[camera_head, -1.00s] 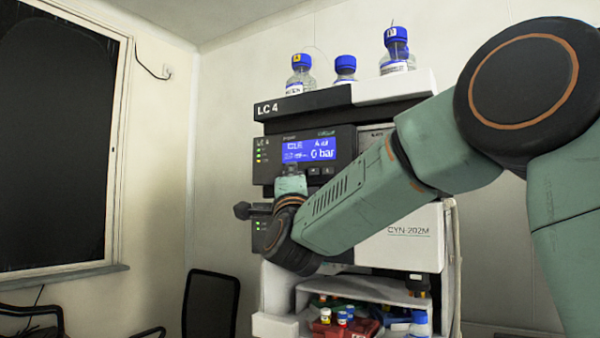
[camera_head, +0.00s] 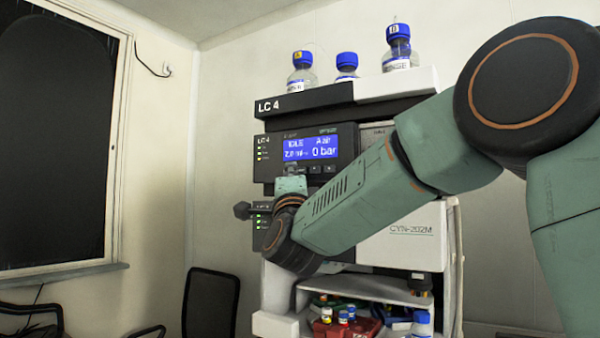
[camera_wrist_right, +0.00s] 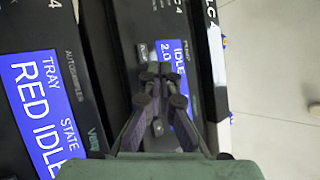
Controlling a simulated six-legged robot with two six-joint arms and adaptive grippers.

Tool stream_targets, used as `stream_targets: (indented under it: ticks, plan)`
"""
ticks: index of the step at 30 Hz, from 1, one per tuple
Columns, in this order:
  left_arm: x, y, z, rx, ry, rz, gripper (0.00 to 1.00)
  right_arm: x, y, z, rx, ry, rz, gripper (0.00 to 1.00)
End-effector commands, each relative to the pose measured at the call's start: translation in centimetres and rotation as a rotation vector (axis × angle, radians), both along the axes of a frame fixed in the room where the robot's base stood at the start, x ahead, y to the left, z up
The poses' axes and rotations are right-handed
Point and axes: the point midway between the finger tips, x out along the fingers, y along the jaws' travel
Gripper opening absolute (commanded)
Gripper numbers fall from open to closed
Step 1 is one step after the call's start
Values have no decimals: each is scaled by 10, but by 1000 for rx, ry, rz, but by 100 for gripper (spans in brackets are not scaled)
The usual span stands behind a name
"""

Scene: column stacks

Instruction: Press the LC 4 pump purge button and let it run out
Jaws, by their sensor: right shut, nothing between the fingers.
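The LC 4 stack (camera_head: 300,101) stands ahead of me in the head view. Its pump module has a blue display (camera_head: 309,149) reading "IDLE" and "0 bar", with small buttons (camera_head: 322,170) in a row below it. My right gripper (camera_head: 291,172) is at the pump panel just below the display's left part and hides the button area there. In the right wrist view the right gripper (camera_wrist_right: 160,85) is shut and empty, its fingertips close to the panel beside the pump display (camera_wrist_right: 172,60). I cannot tell whether they touch a button. My left gripper is not in view.
Blue-capped bottles (camera_head: 302,72) stand on top of the stack. The autosampler's blue screen (camera_wrist_right: 40,105) shows "RED IDLE" in the wrist view. An open shelf (camera_head: 350,290) below holds a red tray with vials (camera_head: 343,322). A dark chair (camera_head: 211,303) stands at the left.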

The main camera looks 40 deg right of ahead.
Motion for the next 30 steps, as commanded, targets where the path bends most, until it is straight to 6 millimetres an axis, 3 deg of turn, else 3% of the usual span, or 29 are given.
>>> stream_targets:
  ticks: [30]
  plan:
    - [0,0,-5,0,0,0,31,5,-9,-1,0,0,0,0]
